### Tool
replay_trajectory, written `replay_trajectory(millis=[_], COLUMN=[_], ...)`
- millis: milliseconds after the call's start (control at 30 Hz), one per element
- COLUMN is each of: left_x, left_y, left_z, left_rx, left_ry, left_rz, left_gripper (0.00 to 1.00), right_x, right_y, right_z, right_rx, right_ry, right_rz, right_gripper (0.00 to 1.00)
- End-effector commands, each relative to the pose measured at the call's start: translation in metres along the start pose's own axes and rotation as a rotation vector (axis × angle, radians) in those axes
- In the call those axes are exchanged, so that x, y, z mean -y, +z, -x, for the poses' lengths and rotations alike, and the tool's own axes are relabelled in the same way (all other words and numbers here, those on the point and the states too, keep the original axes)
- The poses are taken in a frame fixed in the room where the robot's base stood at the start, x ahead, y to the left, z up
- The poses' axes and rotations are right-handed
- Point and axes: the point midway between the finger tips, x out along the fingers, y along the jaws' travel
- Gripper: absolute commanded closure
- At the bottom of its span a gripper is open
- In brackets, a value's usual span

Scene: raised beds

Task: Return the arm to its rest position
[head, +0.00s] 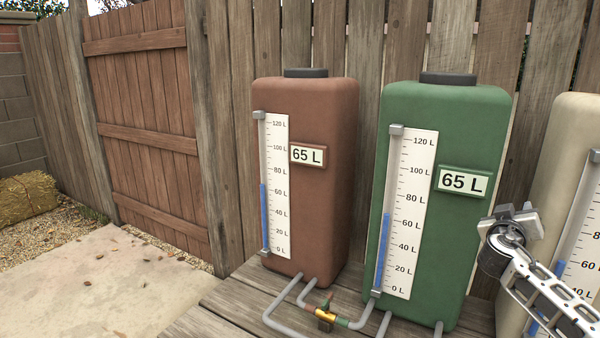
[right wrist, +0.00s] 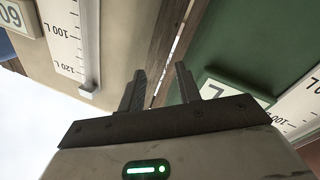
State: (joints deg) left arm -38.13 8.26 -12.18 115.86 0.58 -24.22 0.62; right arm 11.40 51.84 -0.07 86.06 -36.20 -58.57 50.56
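My right gripper (head: 512,220) is raised in front of the gap between the green tank (head: 455,130) and the cream tank (head: 562,160), at the right of the head view. In the right wrist view its two fingers (right wrist: 160,84) stand apart with nothing between them. That view is upside down, with the cream tank (right wrist: 118,30) on the left and the green tank (right wrist: 235,45) on the right. Whether the gripper touches a tank is hard to tell. My left gripper is not in view.
A brown tank (head: 305,210) stands left of the green one, on a wooden deck (head: 225,310). Grey pipes with a brass valve (head: 325,316) run low in front. Wooden fence and a gate (head: 150,110) close the back. Paving (head: 90,280) at left is open; a straw bale (head: 28,195) lies there.

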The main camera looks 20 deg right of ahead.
Motion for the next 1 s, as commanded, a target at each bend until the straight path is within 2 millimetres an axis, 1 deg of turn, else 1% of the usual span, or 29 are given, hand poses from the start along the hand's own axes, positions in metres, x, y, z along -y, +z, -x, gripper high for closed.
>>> replay_trajectory(millis=[33,100,233,300,433,467,500,567,600,667,700,767,800,867,900,967,1000], left_x=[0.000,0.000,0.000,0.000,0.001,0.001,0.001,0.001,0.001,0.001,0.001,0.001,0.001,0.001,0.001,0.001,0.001], left_y=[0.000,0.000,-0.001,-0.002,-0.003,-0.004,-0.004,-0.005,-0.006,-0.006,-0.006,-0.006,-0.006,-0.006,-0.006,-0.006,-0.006], left_z=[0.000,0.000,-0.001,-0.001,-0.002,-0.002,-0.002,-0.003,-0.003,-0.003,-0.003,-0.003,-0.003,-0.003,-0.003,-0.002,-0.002], left_rx=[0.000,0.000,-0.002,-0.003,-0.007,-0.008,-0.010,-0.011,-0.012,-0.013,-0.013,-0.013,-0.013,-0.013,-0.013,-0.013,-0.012], left_ry=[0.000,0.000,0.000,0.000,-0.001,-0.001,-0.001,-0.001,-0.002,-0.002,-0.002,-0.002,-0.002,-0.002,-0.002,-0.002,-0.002], left_rz=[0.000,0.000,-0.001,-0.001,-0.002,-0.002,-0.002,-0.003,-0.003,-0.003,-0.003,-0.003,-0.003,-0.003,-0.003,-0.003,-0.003], left_gripper=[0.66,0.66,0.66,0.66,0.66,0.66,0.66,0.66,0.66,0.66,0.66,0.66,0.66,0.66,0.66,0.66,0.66], right_x=[0.016,0.037,0.075,0.093,0.119,0.130,0.143,0.160,0.170,0.185,0.196,0.210,0.218,0.230,0.235,0.241,0.243], right_y=[0.001,0.000,-0.007,-0.015,-0.036,-0.029,-0.013,0.004,0.017,0.036,0.050,0.071,0.086,0.109,0.124,0.145,0.157], right_z=[0.001,0.004,0.015,0.025,0.046,0.056,0.070,0.091,0.106,0.130,0.148,0.179,0.201,0.239,0.266,0.307,0.335], right_rx=[0.002,-0.013,-0.089,-0.156,-0.329,-0.335,-0.316,-0.301,-0.290,-0.271,-0.257,-0.232,-0.211,-0.176,-0.150,-0.107,-0.076], right_ry=[-0.079,-0.195,-0.397,-0.494,-0.636,-0.666,-0.699,-0.746,-0.779,-0.829,-0.866,-0.924,-0.965,-1.030,-1.073,-1.136,-1.176], right_rz=[0.047,0.115,0.225,0.272,0.335,0.340,0.339,0.335,0.332,0.324,0.317,0.305,0.294,0.272,0.255,0.224,0.201], right_gripper=[0.66,0.66,0.66,0.66,0.66,0.66,0.66,0.66,0.66,0.66,0.66,0.66,0.66,0.66,0.66,0.66,0.66])
